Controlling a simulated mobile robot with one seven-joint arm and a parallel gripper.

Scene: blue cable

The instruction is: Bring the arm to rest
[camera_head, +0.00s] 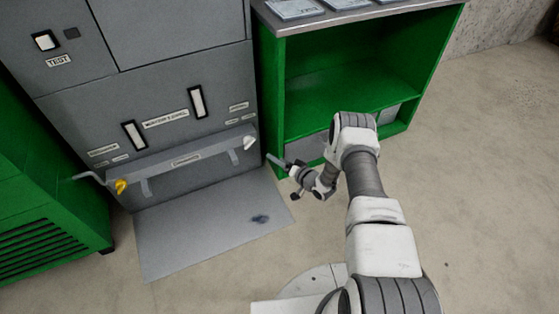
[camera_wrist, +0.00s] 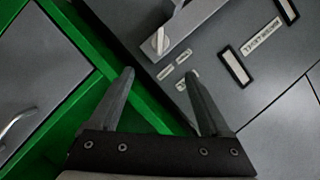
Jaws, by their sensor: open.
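My gripper (camera_head: 283,177) is in front of the green shelf unit (camera_head: 268,85), near the right end of the grey cabinet's lower ledge. In the wrist view my gripper (camera_wrist: 160,72) has its two fingers apart with nothing between them. My arm (camera_head: 362,180) reaches from the bottom right towards the shelf and is bent at the elbow. No blue cable can be made out in either view.
A grey cabinet (camera_head: 165,82) stands at the left, with a pale knob (camera_head: 249,142) and a yellow piece (camera_head: 121,186) on its ledge. A grey plate (camera_head: 190,235) with a dark spot lies on the floor. Bare floor (camera_head: 470,160) is open at right.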

